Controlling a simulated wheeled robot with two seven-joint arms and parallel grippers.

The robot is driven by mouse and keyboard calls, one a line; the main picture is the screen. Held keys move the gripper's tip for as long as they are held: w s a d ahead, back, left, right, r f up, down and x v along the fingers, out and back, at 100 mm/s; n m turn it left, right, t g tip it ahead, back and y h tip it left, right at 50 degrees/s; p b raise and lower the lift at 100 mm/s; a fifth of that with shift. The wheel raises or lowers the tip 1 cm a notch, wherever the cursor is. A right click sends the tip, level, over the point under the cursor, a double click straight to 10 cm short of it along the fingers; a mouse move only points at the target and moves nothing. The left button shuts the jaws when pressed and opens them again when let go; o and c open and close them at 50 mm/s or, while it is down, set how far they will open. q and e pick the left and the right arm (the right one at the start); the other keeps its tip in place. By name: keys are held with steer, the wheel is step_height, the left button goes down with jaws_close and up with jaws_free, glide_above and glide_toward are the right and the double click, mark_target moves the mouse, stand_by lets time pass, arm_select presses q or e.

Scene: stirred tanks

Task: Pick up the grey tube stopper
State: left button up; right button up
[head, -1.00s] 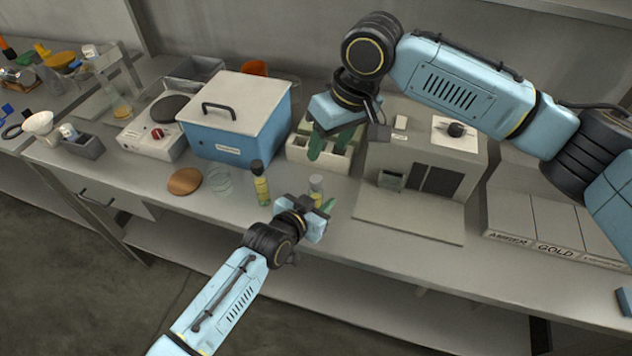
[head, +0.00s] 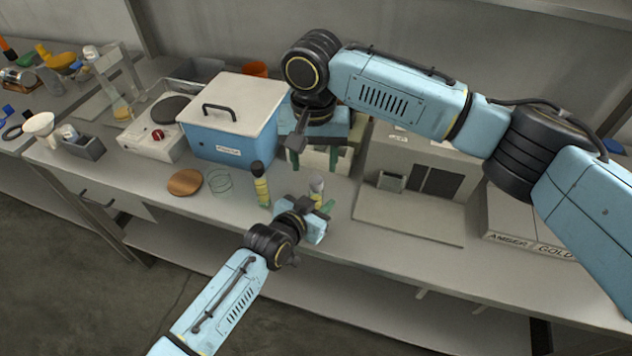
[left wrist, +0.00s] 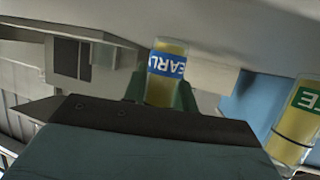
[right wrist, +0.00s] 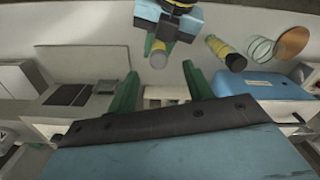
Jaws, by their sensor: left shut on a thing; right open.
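The grey tube stopper (head: 317,182) sits on top of a tube of yellow liquid. In the right wrist view the grey stopper (right wrist: 158,60) is at upper centre. My left gripper (left wrist: 160,92) is shut on this tube (left wrist: 166,62), which has a blue label, and holds it at the bench's front edge. My right gripper (head: 314,158) is open and empty, with its green fingers pointing down behind the tube. In the right wrist view the stopper lies beyond the gap between the right gripper's fingers (right wrist: 160,88), apart from both.
A tube with a black stopper (head: 261,184) stands left of the held tube. A blue box (head: 225,150), a white rack (head: 340,162) behind my right gripper and a grey machine (head: 425,165) stand behind. A wooden disc (head: 185,182) and a glass dish (head: 219,183) lie left.

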mark_target(316, 179)
steer(key=f, duration=0.5)
steer(key=shift+w+d+f, duration=0.2)
steer(key=shift+w+f, duration=0.05)
steer(key=shift+f, duration=0.05)
steer(key=shift+c, duration=0.4)
jaws_close()
stand_by(0.7)
